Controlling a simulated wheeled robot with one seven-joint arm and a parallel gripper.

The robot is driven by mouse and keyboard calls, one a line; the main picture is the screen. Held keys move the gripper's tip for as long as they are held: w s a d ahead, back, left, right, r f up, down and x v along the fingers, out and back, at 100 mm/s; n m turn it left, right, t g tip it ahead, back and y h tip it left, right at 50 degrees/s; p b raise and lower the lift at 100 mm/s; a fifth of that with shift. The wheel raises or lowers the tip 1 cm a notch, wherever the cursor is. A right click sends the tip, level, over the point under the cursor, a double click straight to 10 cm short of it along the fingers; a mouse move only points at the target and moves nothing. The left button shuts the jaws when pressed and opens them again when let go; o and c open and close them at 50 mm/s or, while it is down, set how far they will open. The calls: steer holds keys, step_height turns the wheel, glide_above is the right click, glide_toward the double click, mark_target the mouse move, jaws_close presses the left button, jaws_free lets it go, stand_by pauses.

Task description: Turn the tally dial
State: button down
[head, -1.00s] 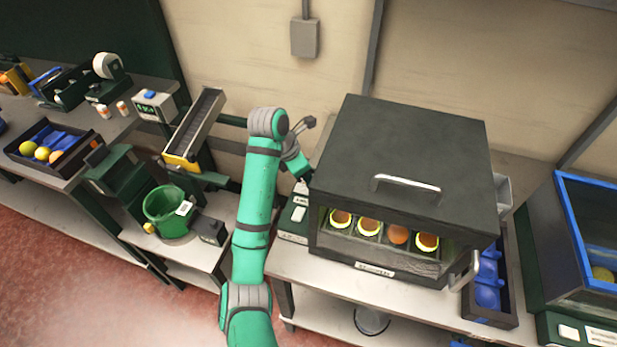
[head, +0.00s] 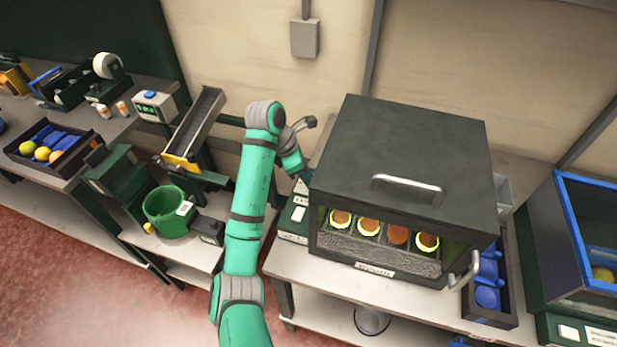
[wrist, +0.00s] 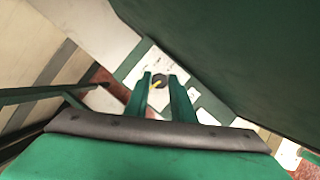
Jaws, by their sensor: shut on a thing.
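The tally dial (wrist: 159,80) shows in the wrist view as a small dark knob with a yellow pointer mark, on a pale panel. My gripper (wrist: 161,77) has its two green fingers on either side of the dial and is shut on it. In the head view my arm reaches to the left side of a dark box (head: 410,140). The gripper's tip and the dial are hidden there, behind the box's left edge.
A green bucket (head: 165,215) stands left of my arm.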

steer(key=m+g, duration=0.1)
steer(key=m, duration=0.3)
steer(key=shift+w+m+g, duration=0.2)
steer(key=shift+m+g, duration=0.1)
steer(key=shift+g, duration=0.1)
steer(key=m+g, duration=0.1)
steer(key=m, duration=0.3)
steer(key=shift+w+m+g+y, duration=0.15)
steer(key=shift+m+g+y, duration=0.15)
steer(key=shift+g, duration=0.1)
steer(key=m+g+y, duration=0.1)
steer(key=m, duration=0.3)
steer(key=shift+w+d, duration=0.1)
steer(key=shift+d, duration=0.05)
steer(key=shift+d+m+g+y, duration=0.1)
steer(key=shift+m+g+y, duration=0.25)
steer(key=shift+m, duration=0.8)
steer(key=shift+m+g+y, duration=0.15)
steer(key=shift+m+y, duration=0.3)
steer(key=shift+m, duration=0.7)
steer(key=c, duration=1.5)
jaws_free()
steer(key=shift+c, duration=0.2)
steer(key=d+v, duration=0.1)
steer(key=v, duration=0.9)
steer(key=shift+w+a+r, duration=0.2)
steer(key=shift+a+r, duration=0.2)
steer(key=shift+a, duration=0.05)
